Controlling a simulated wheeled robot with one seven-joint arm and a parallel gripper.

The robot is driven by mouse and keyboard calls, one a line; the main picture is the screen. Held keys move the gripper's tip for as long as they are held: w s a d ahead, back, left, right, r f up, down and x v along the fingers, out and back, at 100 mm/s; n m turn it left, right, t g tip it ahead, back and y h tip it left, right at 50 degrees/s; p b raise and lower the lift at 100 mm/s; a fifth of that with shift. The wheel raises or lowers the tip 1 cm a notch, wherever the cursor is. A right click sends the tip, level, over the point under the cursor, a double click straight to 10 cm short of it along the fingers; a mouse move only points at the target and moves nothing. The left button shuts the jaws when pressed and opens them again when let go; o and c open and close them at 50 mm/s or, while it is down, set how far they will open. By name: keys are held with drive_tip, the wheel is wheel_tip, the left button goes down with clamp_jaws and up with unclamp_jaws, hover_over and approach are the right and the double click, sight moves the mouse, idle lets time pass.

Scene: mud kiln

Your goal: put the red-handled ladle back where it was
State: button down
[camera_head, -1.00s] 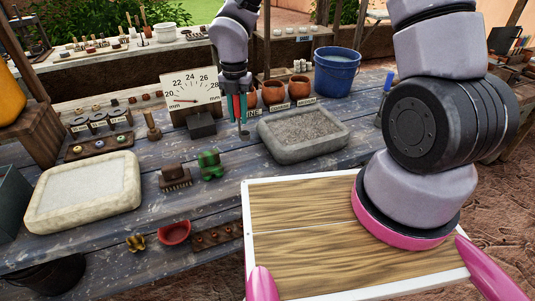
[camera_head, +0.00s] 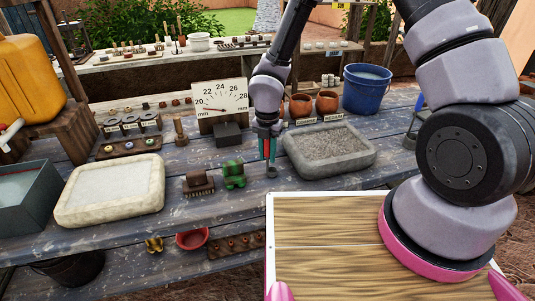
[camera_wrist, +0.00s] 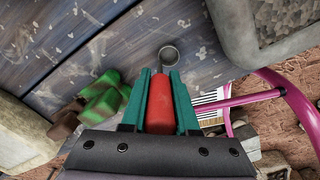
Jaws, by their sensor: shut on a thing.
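My gripper (camera_head: 265,143) is shut on the red handle of the ladle (camera_head: 271,172). In the head view the ladle hangs below the fingers, its small grey cup down, beside the front left corner of the grey stone tray. In the wrist view the red handle (camera_wrist: 161,103) lies between the green fingers (camera_wrist: 157,100), and the round cup (camera_wrist: 168,56) shows beyond the tips over the blue-grey planks. I cannot tell whether the cup touches the table. No place marked for the ladle can be made out.
The grey stone tray (camera_head: 369,157) is right of the gripper. A green block (camera_head: 233,174) and a brown brush (camera_head: 197,183) are close left. A pale tray (camera_head: 158,204) stands further left. Clay jars (camera_head: 326,101), a blue bucket (camera_head: 367,89) and a dial (camera_head: 220,96) are behind.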

drive_tip(key=shift+f, duration=0.1)
drive_tip(key=c, duration=0.7)
unclamp_jaws()
